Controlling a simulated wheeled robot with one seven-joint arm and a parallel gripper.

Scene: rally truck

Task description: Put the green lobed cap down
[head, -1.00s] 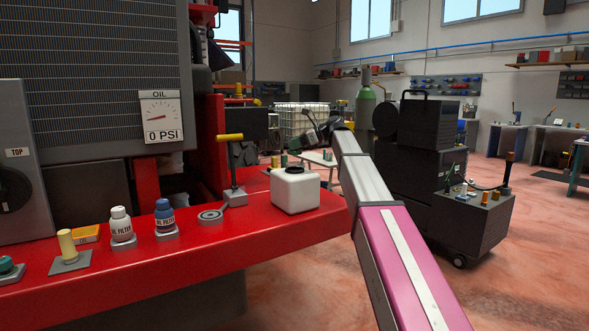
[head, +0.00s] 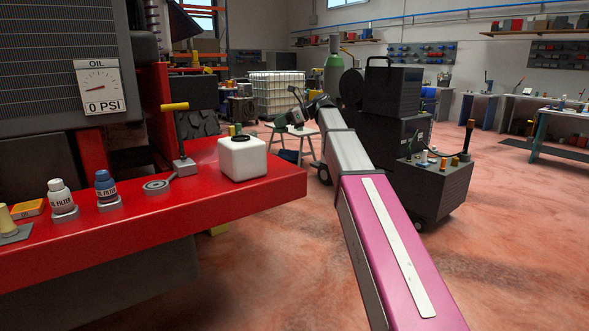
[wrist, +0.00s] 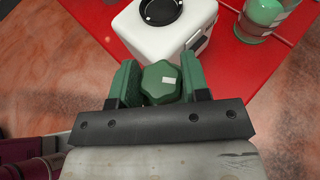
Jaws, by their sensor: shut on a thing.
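The green lobed cap (wrist: 161,82) sits between the green fingers of my gripper (wrist: 160,76) in the wrist view, with a small pale patch on its top. The fingers are shut on it from both sides. In the head view my gripper (head: 297,108) is small and dark at the far end of my arm, and I cannot make out the cap there. In the wrist view a white container (wrist: 172,35) with a round black opening shows beyond the cap; the cap is apart from that opening.
A red ledge (head: 115,232) carries a white canister (head: 242,157), a yellow-handled lever (head: 180,140) and two oil filter bottles. A dark wheeled cart (head: 437,187) stands right of my arm. A white table (head: 318,137) is behind. Open floor (head: 520,240) lies at right.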

